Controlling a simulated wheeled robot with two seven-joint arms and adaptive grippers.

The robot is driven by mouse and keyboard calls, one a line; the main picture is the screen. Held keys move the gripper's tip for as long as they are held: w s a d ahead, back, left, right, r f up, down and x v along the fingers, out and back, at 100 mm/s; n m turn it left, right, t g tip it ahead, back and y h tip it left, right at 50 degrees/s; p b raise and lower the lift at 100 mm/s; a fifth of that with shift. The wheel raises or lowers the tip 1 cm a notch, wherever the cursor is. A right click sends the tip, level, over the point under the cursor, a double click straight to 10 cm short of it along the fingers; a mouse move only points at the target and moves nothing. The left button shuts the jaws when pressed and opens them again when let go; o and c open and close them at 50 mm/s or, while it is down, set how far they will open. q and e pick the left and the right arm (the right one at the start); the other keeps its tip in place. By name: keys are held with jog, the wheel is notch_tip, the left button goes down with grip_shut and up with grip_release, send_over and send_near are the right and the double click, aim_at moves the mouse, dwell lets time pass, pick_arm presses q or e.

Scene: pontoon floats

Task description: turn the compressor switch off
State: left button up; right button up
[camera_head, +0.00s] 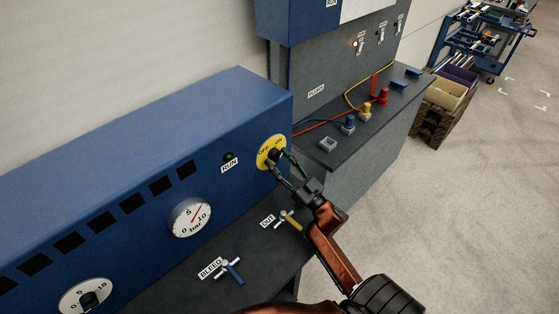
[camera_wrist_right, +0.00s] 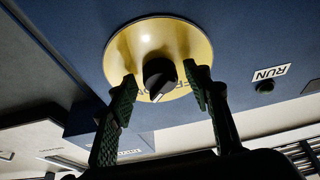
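The compressor switch is a black knob (camera_head: 275,155) on a round yellow plate (camera_head: 264,160) marked OFF and ON, on the front of a blue cabinet. In the right wrist view the knob (camera_wrist_right: 160,75) sits before the plate (camera_wrist_right: 122,52), which appears upside down. The knob's white mark points down and slightly left there, seemingly toward the ON side. My right gripper (camera_head: 281,164) is at the switch. In the wrist view its fingers (camera_wrist_right: 161,80) stand open on either side of the knob, with visible gaps. The fingers partly cover the plate lettering. My left gripper is not in view.
A green RUN lamp (camera_head: 228,156) is left of the switch. A bar gauge (camera_head: 190,217) and another dial (camera_head: 86,297) are further left. The blue BLEED valve (camera_head: 232,271) and yellow OUT valve (camera_head: 290,220) stand below. A hose bench (camera_head: 340,158) is right; open floor lies beyond.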

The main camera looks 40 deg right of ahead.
jog(key=c, duration=1)
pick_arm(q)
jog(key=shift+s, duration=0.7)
